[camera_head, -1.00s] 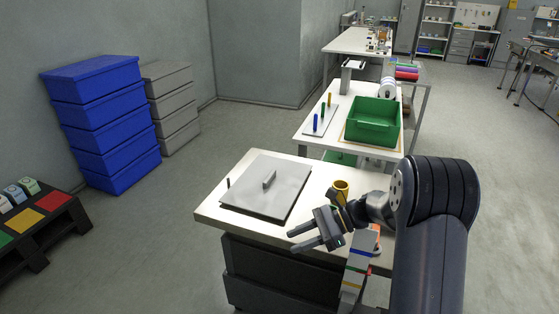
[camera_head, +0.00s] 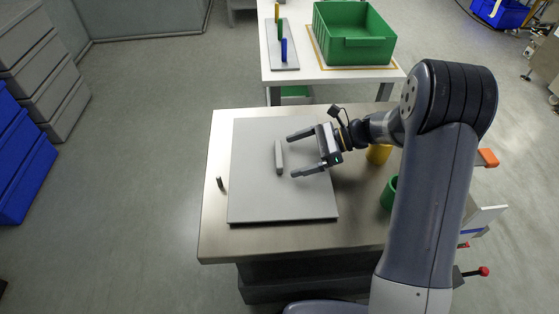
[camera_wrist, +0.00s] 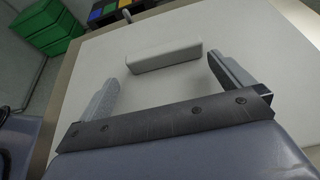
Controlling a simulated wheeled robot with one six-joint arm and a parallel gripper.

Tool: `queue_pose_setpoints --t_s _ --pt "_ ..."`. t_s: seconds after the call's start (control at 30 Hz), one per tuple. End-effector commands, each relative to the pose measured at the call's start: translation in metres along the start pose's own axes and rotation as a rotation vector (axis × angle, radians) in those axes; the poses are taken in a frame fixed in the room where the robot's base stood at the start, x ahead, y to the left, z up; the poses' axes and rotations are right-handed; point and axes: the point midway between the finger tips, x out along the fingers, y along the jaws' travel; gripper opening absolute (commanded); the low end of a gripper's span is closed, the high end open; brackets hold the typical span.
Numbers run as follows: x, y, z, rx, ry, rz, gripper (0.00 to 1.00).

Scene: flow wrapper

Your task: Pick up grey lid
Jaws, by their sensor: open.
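The grey lid (camera_head: 300,205) is a flat square plate lying on the metal-topped table, with a raised bar handle (camera_head: 279,157) near its middle. My gripper (camera_head: 291,155) is open above the right part of the lid in the head view, its two fingers pointing left toward the handle. In the wrist view, the handle (camera_wrist: 164,55) lies ahead of the open fingers (camera_wrist: 165,78), apart from them, with nothing between the fingers. The lid (camera_wrist: 160,92) fills most of that view.
A small dark peg (camera_head: 220,183) stands left of the lid. A yellow cup (camera_head: 378,154) and a green cup (camera_head: 390,193) stand at the right, close to my arm. Behind is a white table (camera_head: 292,76) with a green bin (camera_head: 354,34). The table's left edge strip is mostly clear.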

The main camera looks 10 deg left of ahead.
Motion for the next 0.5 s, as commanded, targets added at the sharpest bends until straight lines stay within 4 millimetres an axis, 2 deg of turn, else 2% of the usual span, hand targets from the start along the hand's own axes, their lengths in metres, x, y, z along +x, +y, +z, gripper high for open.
queue_pose_setpoints --t_s 0.2,0.3,0.5 --pt "0.030 -0.002 0.012 -0.003 0.000 0.004 1.00" --pt "0.043 -0.002 0.011 0.000 0.000 0.004 1.00" --pt "0.051 -0.002 0.012 0.000 0.000 0.000 1.00"
